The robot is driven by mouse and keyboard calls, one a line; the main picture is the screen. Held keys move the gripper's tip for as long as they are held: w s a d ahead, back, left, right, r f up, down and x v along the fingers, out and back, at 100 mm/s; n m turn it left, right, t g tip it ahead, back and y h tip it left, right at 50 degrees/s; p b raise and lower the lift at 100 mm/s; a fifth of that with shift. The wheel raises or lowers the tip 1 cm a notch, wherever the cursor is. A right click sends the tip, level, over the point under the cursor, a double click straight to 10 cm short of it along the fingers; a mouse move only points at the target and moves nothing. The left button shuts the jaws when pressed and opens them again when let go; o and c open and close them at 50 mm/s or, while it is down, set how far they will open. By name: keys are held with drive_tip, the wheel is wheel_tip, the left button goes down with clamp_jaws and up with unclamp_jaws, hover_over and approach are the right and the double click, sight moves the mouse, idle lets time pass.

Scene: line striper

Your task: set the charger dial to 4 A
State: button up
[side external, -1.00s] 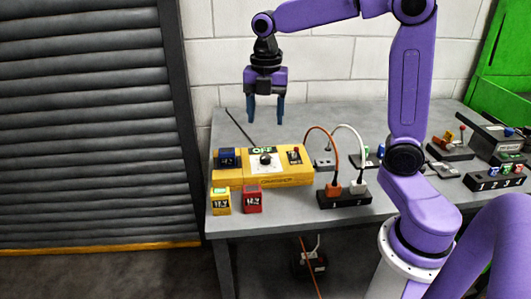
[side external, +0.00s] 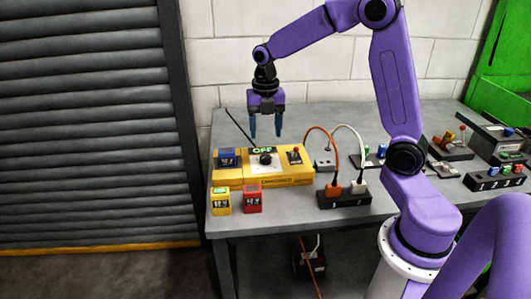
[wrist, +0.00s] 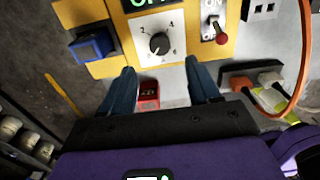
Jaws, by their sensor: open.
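The yellow charger (side external: 290,178) lies on the grey bench, with a green display (side external: 264,150) reading OFF. Its black dial (side external: 265,159) sits on a white plate below the display. In the wrist view the dial (wrist: 159,43) is ringed by numbers, with 2, 4 and 6 readable; a pale mark shows on the knob, but I cannot tell its exact setting. My gripper (side external: 266,132) is open and empty, pointing down above the charger and apart from the dial. In the wrist view my gripper's fingertips (wrist: 160,68) are spread just below the dial in the picture.
A red-handled toggle switch (wrist: 220,32) is right of the dial. A blue battery (side external: 227,157) sits at the charger's left. Yellow (side external: 221,201) and red (side external: 252,199) batteries stand in front. A power strip (side external: 343,197) with orange and white cables is to the right.

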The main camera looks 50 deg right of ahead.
sight(266, 156)
wheel_tip(266, 156, down, 8)
drive_tip(key=shift+f, duration=0.15)
idle(0.3)
drive_tip(key=c, duration=1)
